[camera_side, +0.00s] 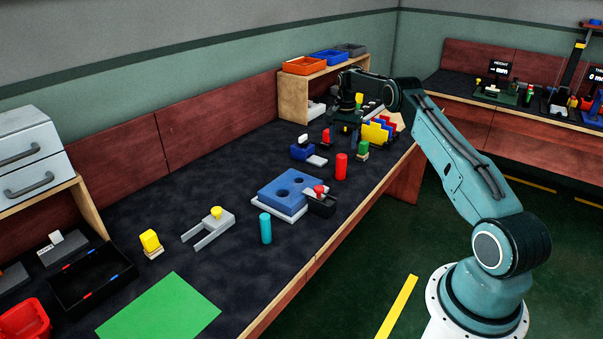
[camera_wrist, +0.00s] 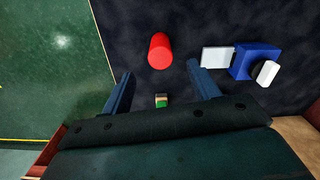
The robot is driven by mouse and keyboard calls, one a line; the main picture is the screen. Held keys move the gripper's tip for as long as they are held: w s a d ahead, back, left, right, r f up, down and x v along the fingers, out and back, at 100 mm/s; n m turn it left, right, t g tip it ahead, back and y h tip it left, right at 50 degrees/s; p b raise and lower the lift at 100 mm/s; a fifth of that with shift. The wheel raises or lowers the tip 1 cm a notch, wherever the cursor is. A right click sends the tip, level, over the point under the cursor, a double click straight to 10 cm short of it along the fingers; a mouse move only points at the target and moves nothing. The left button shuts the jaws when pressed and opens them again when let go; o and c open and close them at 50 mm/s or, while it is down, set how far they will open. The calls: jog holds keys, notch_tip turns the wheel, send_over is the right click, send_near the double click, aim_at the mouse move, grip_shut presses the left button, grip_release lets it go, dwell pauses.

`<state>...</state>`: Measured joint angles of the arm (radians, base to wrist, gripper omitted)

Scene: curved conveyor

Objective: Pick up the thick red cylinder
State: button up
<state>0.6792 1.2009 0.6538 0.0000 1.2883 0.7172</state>
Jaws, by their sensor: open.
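The thick red cylinder (camera_side: 341,167) stands upright on the dark bench top, near its front edge, in the side view. In the wrist view the red cylinder (camera_wrist: 160,51) shows at the upper middle, ahead of the fingers and apart from them. My gripper (camera_wrist: 161,82) is open, with its two fingers spread wide and nothing held between them. In the side view my gripper (camera_side: 348,128) hangs above the bench, farther back than the cylinder, and its fingers are too small to make out.
A blue block with a white piece (camera_side: 302,152) lies left of the cylinder. A blue plate with holes (camera_side: 290,188) and a teal cylinder (camera_side: 265,228) are nearer the camera. A yellow, red and blue rack (camera_side: 378,131) stands behind.

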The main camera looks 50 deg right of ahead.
aim_at(342, 156)
jog(key=shift+f, duration=1.2)
jog(key=shift+f, duration=2.55)
jog(key=c, duration=1.1)
jog(key=shift+r, duration=0.1)
notch_tip(342, 156, up, 20)
jog(key=shift+f, duration=0.1)
